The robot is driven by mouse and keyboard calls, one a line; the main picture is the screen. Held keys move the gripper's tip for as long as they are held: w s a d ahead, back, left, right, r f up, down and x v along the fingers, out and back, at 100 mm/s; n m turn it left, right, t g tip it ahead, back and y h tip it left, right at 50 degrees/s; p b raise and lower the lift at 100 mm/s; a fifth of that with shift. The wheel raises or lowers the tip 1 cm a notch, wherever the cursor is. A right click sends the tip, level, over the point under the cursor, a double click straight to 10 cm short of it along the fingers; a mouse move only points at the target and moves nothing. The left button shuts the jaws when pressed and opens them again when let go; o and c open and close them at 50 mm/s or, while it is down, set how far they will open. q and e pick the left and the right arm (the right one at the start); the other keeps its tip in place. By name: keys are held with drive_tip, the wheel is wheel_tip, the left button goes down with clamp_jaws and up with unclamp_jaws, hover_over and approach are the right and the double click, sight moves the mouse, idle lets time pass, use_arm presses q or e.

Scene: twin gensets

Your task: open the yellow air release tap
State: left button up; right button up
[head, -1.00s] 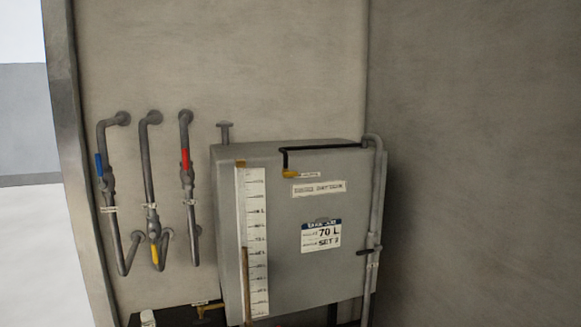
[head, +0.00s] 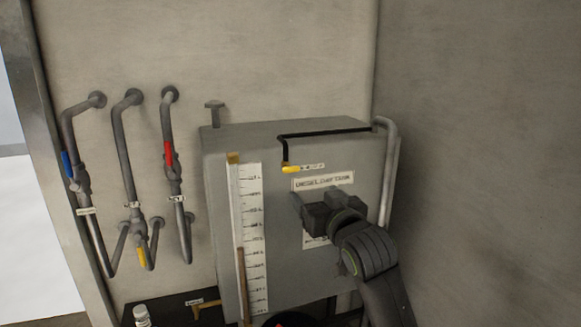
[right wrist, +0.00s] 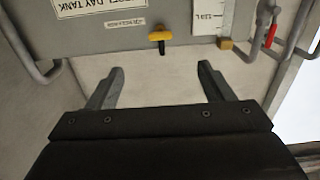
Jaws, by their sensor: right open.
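The yellow air release tap (head: 290,169) is a small yellow handle at the lower end of a thin black pipe on the front of the grey day tank (head: 225,200). A small label sits beside it. In the right wrist view the yellow tap (right wrist: 160,36) shows beyond the fingers, roughly midway between them, with the picture upside down. My right gripper (head: 308,204) is in front of the tank, below and right of the tap, and covers part of a white sign. Its fingers (right wrist: 160,82) are spread apart with nothing between them. My left gripper is not in view.
Wall pipes with a blue (head: 68,164), a red (head: 169,153) and another yellow (head: 141,257) handle stand left of the tank. A white level scale (head: 252,235) runs down the tank front. A grey vertical pipe (head: 388,175) lines its right edge.

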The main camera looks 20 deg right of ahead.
sight(292, 171)
drive_tip(key=w+p, duration=0.1)
drive_tip(key=w, duration=0.4)
drive_tip(key=w+p, duration=0.2)
drive_tip(key=w, duration=0.4)
drive_tip(key=w+p, duration=0.1)
drive_tip(key=w, duration=0.4)
drive_tip(key=shift+w+a+p, duration=0.3)
drive_tip(key=shift+w, duration=0.1)
drive_tip(key=c, duration=1)
drive_tip(key=shift+o, duration=0.2)
